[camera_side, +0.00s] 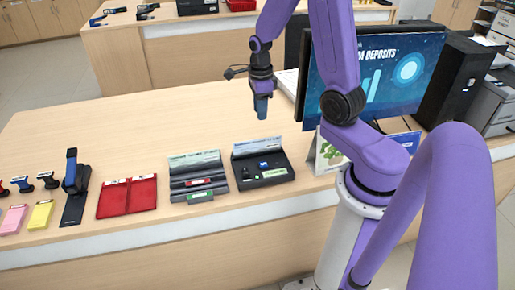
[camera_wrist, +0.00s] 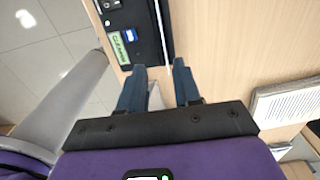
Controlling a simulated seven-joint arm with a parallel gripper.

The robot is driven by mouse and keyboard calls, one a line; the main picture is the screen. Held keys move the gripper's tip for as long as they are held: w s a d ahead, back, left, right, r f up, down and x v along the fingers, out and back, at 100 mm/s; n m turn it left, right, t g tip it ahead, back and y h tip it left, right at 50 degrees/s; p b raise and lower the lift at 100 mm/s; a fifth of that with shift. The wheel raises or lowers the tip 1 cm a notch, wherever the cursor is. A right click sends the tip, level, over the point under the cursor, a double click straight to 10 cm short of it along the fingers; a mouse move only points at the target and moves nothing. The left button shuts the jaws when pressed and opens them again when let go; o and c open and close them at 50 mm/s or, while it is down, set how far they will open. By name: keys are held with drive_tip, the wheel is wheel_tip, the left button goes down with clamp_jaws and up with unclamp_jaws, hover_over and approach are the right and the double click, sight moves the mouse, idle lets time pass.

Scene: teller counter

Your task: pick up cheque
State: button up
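Two pale blue-green printed slips that look like cheques stand at the back of two dark trays in the side view. One cheque (camera_side: 194,158) is in the left tray (camera_side: 205,184), and the other cheque (camera_side: 257,145) is in the right tray (camera_side: 276,178). My gripper (camera_side: 262,112) hangs above the counter, behind and higher than the right tray, touching nothing. In the wrist view its two blue fingers (camera_wrist: 160,68) are apart with nothing between them. The right tray (camera_wrist: 138,55) shows beyond the fingers there, with a thin pale edge along its side.
A monitor (camera_side: 385,75) and a leaflet stand (camera_side: 328,155) stand right of my gripper. The counter's middle and back left are clear.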

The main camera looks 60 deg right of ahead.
hover_over(258, 141)
wheel_tip(258, 141, down, 8)
drive_tip(key=shift+w+f, duration=0.15)
drive_tip(key=shift+f, duration=2.65)
drive_tip(key=shift+c, duration=0.3)
clamp_jaws()
